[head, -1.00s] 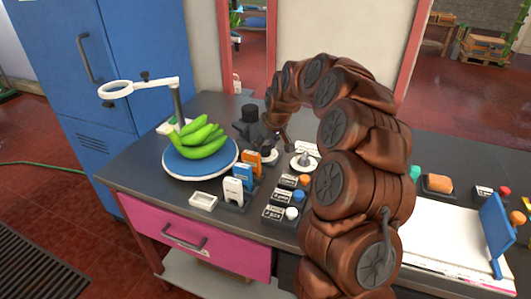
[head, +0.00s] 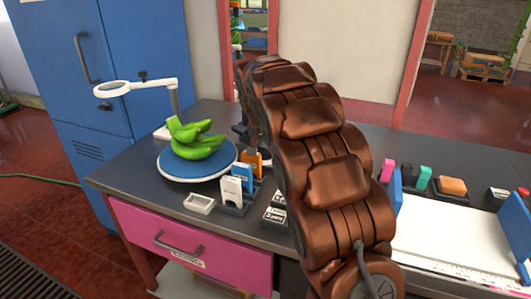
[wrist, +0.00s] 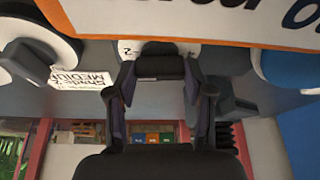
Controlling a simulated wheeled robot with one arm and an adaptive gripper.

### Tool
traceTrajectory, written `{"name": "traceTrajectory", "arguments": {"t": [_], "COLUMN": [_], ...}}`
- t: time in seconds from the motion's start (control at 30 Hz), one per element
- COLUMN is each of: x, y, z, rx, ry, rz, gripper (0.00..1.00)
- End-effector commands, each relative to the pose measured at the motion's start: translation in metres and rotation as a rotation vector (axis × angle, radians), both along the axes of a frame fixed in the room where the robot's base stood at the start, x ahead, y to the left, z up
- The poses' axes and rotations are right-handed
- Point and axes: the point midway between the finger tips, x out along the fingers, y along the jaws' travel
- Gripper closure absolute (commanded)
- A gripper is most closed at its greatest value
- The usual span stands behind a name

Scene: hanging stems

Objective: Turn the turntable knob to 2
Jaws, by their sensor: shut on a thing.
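In the wrist view my gripper (wrist: 160,78) is shut on the dark turntable knob (wrist: 160,66), one finger on each side. Behind it is a white dial (wrist: 188,50) with a "2" at its left part; the other marks are mostly hidden, and I cannot tell where the knob points. In the head view the blue turntable (head: 178,169) with a white rim carries green bananas (head: 195,145). Its edge also shows at the right of the wrist view (wrist: 285,72). My arm hides the gripper and knob in the head view.
White, blue and orange cards (head: 242,175) stand right of the turntable. A magnifier (head: 128,88) stands behind it. A small white tray (head: 199,203) lies in front.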

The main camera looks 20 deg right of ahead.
Motion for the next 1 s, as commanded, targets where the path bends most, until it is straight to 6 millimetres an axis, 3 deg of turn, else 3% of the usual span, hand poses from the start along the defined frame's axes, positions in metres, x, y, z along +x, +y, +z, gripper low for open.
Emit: {"name": "traceTrajectory", "arguments": {"t": [0.3, 0.8, 0.83, 1.0], "x": [0.0008, 0.0008, 0.0008, 0.0007], "y": [0.0001, -0.0002, -0.0001, 0.0], "z": [-0.0001, 0.0011, 0.001, 0.0008], "rx": [-0.001, -0.001, -0.001, 0.0], "ry": [-0.002, -0.002, -0.002, -0.001], "rz": [-0.101, -0.117, -0.117, -0.116], "gripper": [0.83, 0.83, 0.45, 0.27]}}
